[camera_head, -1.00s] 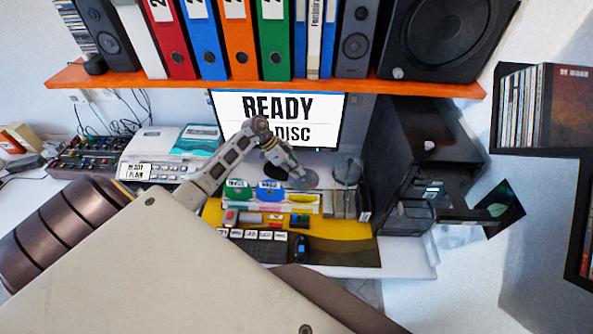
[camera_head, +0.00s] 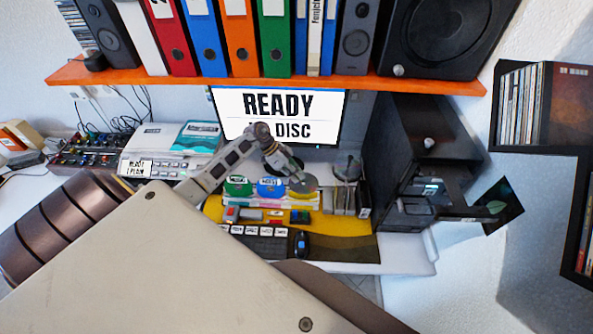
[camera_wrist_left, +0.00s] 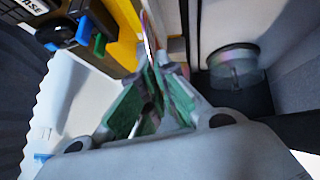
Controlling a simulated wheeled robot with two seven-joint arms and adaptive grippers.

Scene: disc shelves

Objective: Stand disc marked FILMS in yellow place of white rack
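My left gripper (camera_head: 297,180) is shut on a grey disc (camera_head: 307,185), held at the right part of the white rack (camera_head: 262,203). In the left wrist view the disc (camera_wrist_left: 151,32) shows nearly edge-on between the green-padded fingers of the gripper (camera_wrist_left: 158,72). Its marking cannot be read. A green disc (camera_head: 237,187) and a blue disc (camera_head: 270,188) stand in the rack to the left of it. Yellow shows in the rack just below the held disc; whether the disc touches the rack cannot be told. My right gripper is not in view.
Behind are a monitor (camera_head: 280,110) and a clear spindle (camera_head: 346,170), also in the left wrist view (camera_wrist_left: 236,68). Grey cases (camera_head: 342,200) stand close right of the rack. A black tower (camera_head: 420,140) stands right.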

